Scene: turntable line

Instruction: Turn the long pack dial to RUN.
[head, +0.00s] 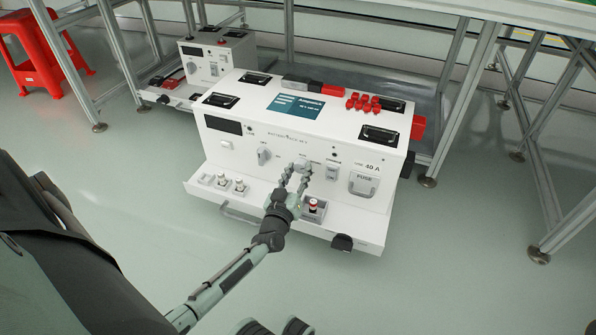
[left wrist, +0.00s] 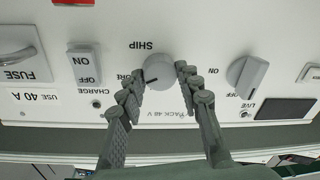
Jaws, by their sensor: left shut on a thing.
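In the left wrist view, a grey knob (left wrist: 246,77) and a rocker switch (left wrist: 84,66) flank the dial. A red-topped button (head: 313,205) sits on the front ledge below my gripper. A smaller pack (head: 215,60) stands behind. Metal frame legs (head: 460,100) rise at right.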

